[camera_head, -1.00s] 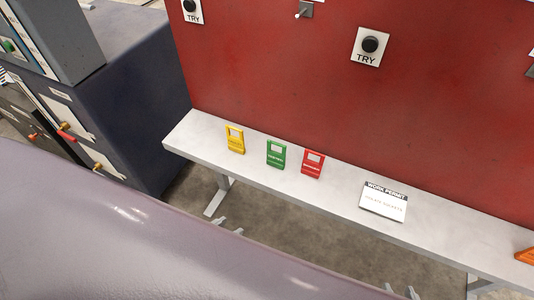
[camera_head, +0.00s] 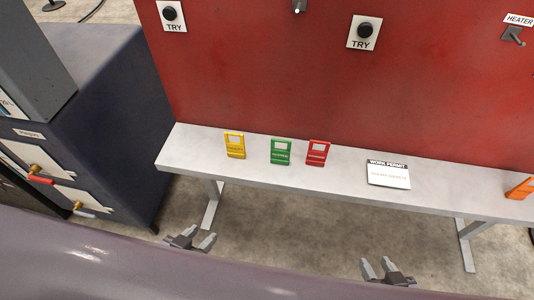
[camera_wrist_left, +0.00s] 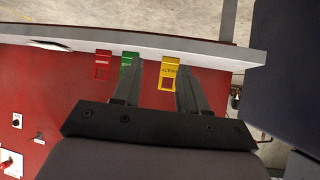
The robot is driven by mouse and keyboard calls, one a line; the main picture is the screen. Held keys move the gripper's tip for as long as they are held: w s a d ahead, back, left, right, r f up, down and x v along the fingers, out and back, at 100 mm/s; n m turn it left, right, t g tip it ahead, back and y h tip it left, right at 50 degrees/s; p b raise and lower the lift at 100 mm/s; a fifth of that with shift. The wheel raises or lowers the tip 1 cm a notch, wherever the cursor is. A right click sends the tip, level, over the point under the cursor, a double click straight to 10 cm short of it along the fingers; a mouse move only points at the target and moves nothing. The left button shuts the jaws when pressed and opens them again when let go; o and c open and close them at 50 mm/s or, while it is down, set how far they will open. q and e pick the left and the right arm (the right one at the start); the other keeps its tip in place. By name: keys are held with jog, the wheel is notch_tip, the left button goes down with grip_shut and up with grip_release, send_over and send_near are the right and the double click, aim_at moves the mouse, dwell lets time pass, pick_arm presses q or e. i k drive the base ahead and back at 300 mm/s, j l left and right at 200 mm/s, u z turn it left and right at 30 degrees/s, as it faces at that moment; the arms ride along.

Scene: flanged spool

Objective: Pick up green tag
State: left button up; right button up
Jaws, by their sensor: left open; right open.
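The green tag (camera_head: 281,151) stands on the white bench between a yellow tag (camera_head: 235,145) on its left and a red tag (camera_head: 318,152) on its right. In the left wrist view the green tag (camera_wrist_left: 126,73) is partly covered by one finger of my left gripper. My left gripper (camera_head: 196,240) is open and empty, in front of the bench and apart from the tags. My right gripper (camera_head: 377,270) is open and empty, also in front of the bench, further right.
The white bench (camera_head: 345,173) runs along a red panel (camera_head: 260,70). A work permit card (camera_head: 388,174) and an orange item (camera_head: 520,189) lie further right on it. A dark cabinet (camera_head: 105,120) stands at the left. The bench around the tags is clear.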

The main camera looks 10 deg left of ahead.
aim_at(281, 157)
jog(key=j, duration=0.4)
jog(key=k+j, duration=0.15)
jog(key=j, duration=0.2)
jog(key=i+j+u, duration=0.45)
jog(key=l, duration=0.1)
